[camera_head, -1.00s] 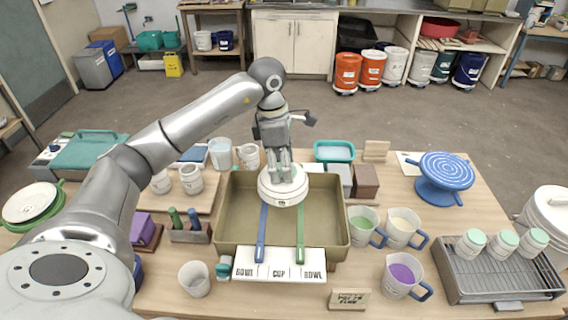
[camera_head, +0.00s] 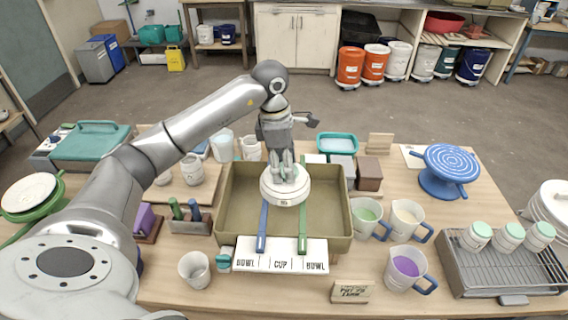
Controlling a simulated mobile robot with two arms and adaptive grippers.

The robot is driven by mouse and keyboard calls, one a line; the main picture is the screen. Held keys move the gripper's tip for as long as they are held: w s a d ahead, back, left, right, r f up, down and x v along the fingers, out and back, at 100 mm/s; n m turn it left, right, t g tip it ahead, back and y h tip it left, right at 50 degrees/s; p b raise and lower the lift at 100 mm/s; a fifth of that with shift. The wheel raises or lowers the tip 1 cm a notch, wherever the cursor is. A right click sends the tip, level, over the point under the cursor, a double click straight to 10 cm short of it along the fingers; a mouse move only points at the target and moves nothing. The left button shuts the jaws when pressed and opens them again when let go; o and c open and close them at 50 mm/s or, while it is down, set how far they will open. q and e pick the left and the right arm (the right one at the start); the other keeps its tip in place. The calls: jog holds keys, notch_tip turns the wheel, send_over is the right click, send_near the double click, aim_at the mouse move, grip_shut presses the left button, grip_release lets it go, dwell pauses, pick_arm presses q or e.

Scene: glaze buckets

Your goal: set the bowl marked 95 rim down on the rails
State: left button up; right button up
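My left gripper (camera_head: 283,168) points straight down over the olive tray (camera_head: 229,215). Its fingers are at the foot of an upside-down white bowl (camera_head: 285,190), and appear shut on it. The bowl is rim down above or on the blue rail (camera_head: 262,228) and green rail (camera_head: 304,230); I cannot tell whether it touches them. A small dark mark shows on the bowl's front near the rim, too small to read. The label strip (camera_head: 281,257) at the tray's front reads BOWL, CUP, BOWL. My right gripper is not in view.
Pitchers of green (camera_head: 366,217), cream (camera_head: 405,219) and purple glaze (camera_head: 406,268) stand right of the tray. A wire rack (camera_head: 500,267) holds several cups at the far right. A blue banding wheel (camera_head: 447,171) stands behind. A white cup (camera_head: 195,269) stands at front left.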

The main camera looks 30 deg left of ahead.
pick_arm(q)
jog(key=shift+f+b, duration=0.45)
jog(key=shift+b, duration=0.05)
dwell(0.5)
jog(key=o, duration=1.3)
jog(key=shift+o, duration=0.2)
notch_tip(320, 180, up, 12)
jog(key=a, duration=0.1)
jog(key=shift+s+a, duration=0.15)
jog(key=shift+s, duration=0.25)
